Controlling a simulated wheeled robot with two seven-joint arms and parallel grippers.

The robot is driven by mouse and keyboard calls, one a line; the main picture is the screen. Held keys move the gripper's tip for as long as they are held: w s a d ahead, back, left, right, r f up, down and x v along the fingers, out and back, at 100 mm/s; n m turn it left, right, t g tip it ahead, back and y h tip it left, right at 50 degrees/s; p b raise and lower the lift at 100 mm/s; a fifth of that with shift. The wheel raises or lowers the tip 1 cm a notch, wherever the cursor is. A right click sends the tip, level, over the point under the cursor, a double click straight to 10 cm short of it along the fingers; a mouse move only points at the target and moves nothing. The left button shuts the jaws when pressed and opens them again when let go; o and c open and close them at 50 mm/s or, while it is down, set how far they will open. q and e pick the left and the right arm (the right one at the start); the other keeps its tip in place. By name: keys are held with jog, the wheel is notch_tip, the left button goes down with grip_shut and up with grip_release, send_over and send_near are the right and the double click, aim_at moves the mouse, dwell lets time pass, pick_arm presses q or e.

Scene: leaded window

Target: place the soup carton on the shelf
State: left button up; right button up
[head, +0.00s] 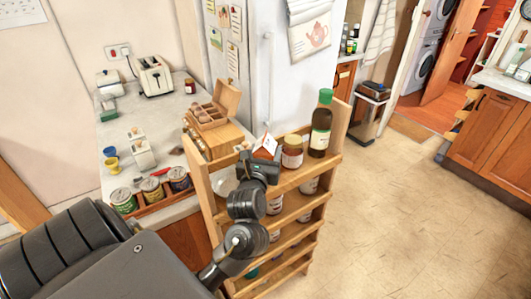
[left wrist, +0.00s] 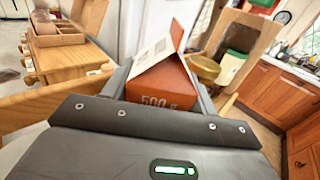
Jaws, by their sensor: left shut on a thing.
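The soup carton (head: 266,147) is a red-brown and white box with a pitched top. In the left wrist view the carton (left wrist: 160,82) shows a red-brown side marked "500 g". My left gripper (head: 262,162) is shut on the carton, which is upright between the fingers. The shelf is a tall wooden rack (head: 333,158) with several tiers. The carton is at the left part of its top tier, left of a jar. My gripper hides the carton's lower part, so I cannot tell whether it touches the board. My right gripper is not in view.
On the top tier stand a gold-lidded jar (head: 292,151) and a dark green-capped bottle (head: 320,125). A wooden drawer box (head: 222,138) stands on the counter left of the rack. Cans (head: 151,190) sit in a tray nearer my arm. The floor right of the rack is clear.

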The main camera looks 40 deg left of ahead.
pick_arm(q)
jog(key=shift+d+r, duration=0.1)
jog(key=shift+f+b, duration=0.2)
jog(key=shift+b, duration=0.1)
jog(key=o, duration=1.4)
jog(key=shift+r, duration=0.1)
jog(key=shift+r+p, duration=0.1)
jog(key=shift+p, duration=0.25)
jog(key=v, duration=0.1)
jog(key=b+v, duration=0.1)
jog(key=v, duration=0.3)
jog(key=shift+d+f+b, duration=0.1)
jog(key=shift+f+b, duration=0.15)
jog(key=shift+b, duration=0.05)
jog(key=shift+p+v, duration=1.75)
jog(key=shift+v, duration=1.7)
